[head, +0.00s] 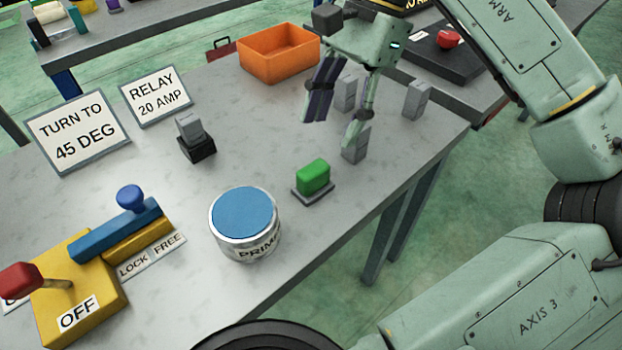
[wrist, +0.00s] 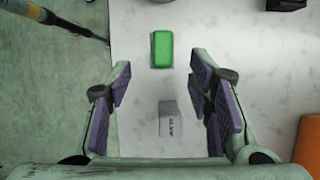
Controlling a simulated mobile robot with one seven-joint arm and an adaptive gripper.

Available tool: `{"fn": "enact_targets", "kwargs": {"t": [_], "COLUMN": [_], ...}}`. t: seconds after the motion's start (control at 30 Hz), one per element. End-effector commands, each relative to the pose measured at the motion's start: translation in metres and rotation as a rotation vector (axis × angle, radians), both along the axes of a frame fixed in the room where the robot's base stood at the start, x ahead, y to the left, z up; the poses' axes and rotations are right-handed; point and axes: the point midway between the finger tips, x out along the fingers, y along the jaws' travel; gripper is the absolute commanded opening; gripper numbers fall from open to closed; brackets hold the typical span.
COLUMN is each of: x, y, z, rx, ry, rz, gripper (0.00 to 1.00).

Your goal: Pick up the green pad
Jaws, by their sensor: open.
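The green pad (head: 313,176) is a small green block on a thin grey base, on the grey table to the right of the blue-lidded tin. It also shows in the wrist view (wrist: 161,49), top centre, beyond my fingertips. My gripper (head: 333,124) is open and empty above the table, up and to the right of the pad in the head view. In the wrist view my two fingers (wrist: 163,91) stand wide apart with purple inner faces. A grey block (wrist: 171,119) with dark lettering lies below and between them, apart from the pad.
Several grey blocks (head: 417,100) stand around my gripper near the table's right edge. A blue-lidded tin (head: 245,222) stands left of the pad. An orange bin (head: 279,54) is at the back. A yellow switch box (head: 100,262) and a small black-based grey relay (head: 194,138) are further left.

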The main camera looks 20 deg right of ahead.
Motion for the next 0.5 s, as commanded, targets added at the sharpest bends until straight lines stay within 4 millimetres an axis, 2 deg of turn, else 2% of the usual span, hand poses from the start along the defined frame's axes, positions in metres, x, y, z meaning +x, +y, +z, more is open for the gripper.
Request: {"fn": "enact_targets", "kwargs": {"t": [0.03,0.1,0.37,0.5], "x": [-0.001,-0.002,-0.005,-0.007], "y": [0.003,0.006,0.017,0.025], "z": [-0.014,-0.024,-0.047,-0.069], "rx": [0.000,-0.001,-0.002,-0.004], "ry": [-0.001,0.000,0.002,0.002], "rz": [0.003,0.001,0.000,-0.001], "gripper": [0.47,0.47,0.47,0.47]}}
